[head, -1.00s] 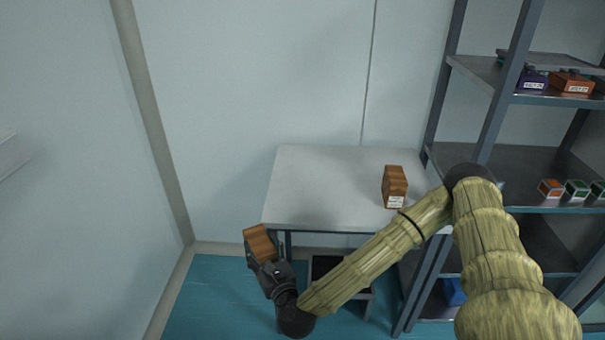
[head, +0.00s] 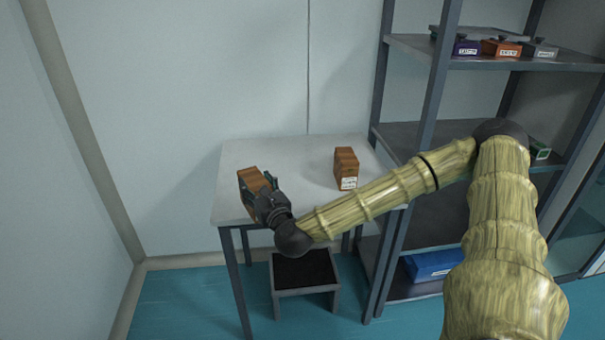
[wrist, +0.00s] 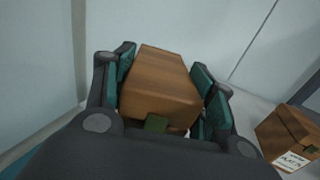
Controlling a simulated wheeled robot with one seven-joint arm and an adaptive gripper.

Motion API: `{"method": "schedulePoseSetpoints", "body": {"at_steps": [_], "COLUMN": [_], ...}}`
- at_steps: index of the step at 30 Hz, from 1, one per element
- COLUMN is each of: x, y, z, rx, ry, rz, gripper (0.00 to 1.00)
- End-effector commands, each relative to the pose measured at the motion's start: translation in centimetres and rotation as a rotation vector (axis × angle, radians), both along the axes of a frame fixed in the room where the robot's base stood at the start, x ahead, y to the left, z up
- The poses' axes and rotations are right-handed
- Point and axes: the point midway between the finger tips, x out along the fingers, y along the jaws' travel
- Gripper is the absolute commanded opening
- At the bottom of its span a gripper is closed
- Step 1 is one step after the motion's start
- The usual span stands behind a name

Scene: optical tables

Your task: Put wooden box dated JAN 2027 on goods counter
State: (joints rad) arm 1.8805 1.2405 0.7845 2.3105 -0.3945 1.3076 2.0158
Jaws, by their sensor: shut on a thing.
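My gripper (head: 263,189) is shut on a wooden box (head: 250,181), which shows between the two fingers in the wrist view (wrist: 160,82). No date shows on the held box from these views. It is over the left part of a white-topped table (head: 290,158), which may be the goods counter; I cannot tell whether the box touches the top. A second wooden box (head: 346,166) stands upright on the table to the right, with a white label on its lower front. It also shows at the right of the wrist view (wrist: 287,134), its label too small to read surely.
A grey shelf rack (head: 425,135) stands right of the table, with purple, orange and grey boxes on an upper shelf and a blue bin (head: 433,264) low down. A dark-topped stool (head: 304,270) is under the table. The table's middle is clear.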

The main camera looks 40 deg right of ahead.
Motion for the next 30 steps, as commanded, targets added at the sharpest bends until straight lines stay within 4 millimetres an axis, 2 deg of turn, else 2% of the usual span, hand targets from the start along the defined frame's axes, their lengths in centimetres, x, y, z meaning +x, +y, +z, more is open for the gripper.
{"method": "schedulePoseSetpoints", "body": {"at_steps": [1,6,15,22,30], "x": [0.0,-0.4,-1.5,-2.4,-3.3], "y": [-1.1,-4.0,-8.0,-10.1,-11.4], "z": [0.2,0.8,1.4,1.4,1.1], "rx": [0.002,0.002,0.001,0.003,0.003], "ry": [-0.007,-0.006,-0.008,-0.007,-0.007], "rz": [-0.013,-0.04,-0.069,-0.075,-0.062], "gripper": [0.15,0.15,0.15,0.15,0.15]}}
